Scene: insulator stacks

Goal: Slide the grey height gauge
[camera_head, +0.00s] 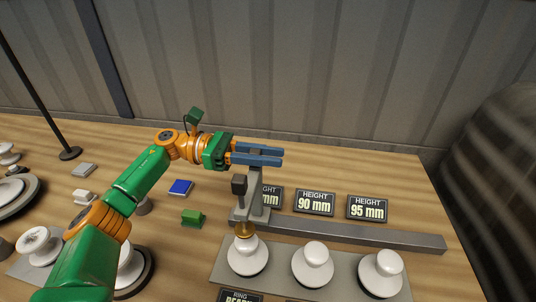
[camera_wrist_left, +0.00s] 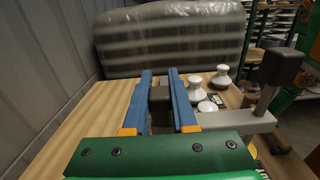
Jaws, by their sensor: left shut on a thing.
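The grey height gauge (camera_head: 257,192) stands upright at the left part of a long grey rail (camera_head: 350,234). It has a dark block on its side arm (camera_head: 239,185) and a brass-coloured disc (camera_head: 245,229) low down, just over the leftmost white insulator (camera_head: 248,256). My left gripper (camera_head: 270,155) is at the top of the gauge, its blue fingers pointing right. In the left wrist view the fingers (camera_wrist_left: 159,88) lie either side of a dark block (camera_wrist_left: 159,97), the gauge's top. Its grip contact is partly hidden in the head view. My right gripper is out of view.
Two more white insulators, the middle one (camera_head: 313,266) and the right one (camera_head: 381,274), stand on a grey plate (camera_head: 222,268). Height signs (camera_head: 314,203) stand behind the rail. A green block (camera_head: 192,218) and a blue block (camera_head: 180,187) lie left. The rail is clear rightward.

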